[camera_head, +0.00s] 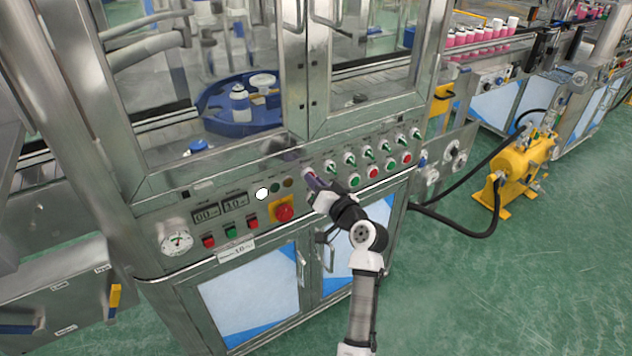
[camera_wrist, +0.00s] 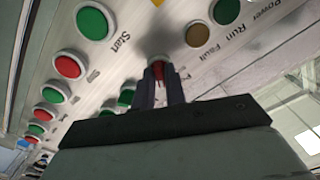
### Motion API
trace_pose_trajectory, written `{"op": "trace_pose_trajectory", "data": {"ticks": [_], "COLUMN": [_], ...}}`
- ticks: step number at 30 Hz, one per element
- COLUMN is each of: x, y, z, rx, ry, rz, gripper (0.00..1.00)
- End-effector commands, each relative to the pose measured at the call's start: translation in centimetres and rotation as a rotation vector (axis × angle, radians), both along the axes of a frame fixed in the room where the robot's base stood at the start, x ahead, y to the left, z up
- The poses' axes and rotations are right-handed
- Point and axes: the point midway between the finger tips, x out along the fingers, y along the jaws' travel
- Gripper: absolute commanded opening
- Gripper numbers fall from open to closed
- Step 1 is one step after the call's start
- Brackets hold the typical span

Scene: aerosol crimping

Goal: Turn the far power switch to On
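My gripper (camera_head: 311,177) is at the control panel (camera_head: 265,235) of the near machine. In the wrist view its two dark fingers (camera_wrist: 160,84) stand close together on either side of a small red switch knob (camera_wrist: 158,70) with a pale collar.
A red emergency stop on a yellow plate (camera_head: 284,212) sits left of my gripper. The machine's metal door frame (camera_head: 300,65) rises above the panel. A yellow pump (camera_head: 515,170) with black hoses stands on the green floor at right. The floor in front is open.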

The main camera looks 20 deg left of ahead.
Motion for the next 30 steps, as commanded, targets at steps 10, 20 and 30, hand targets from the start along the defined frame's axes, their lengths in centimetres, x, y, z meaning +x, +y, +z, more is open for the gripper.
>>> {"op": "trace_pose_trajectory", "data": {"ticks": [10, 20, 30], "x": [0.0, -2.1, -6.7], "y": [0.0, -2.9, -8.8], "z": [0.0, -0.3, -0.3], "rx": [-0.001, 0.0, -0.001], "ry": [-0.002, -0.002, -0.002], "rz": [-0.001, -0.005, -0.005], "gripper": [0.3, 0.3, 0.3]}}
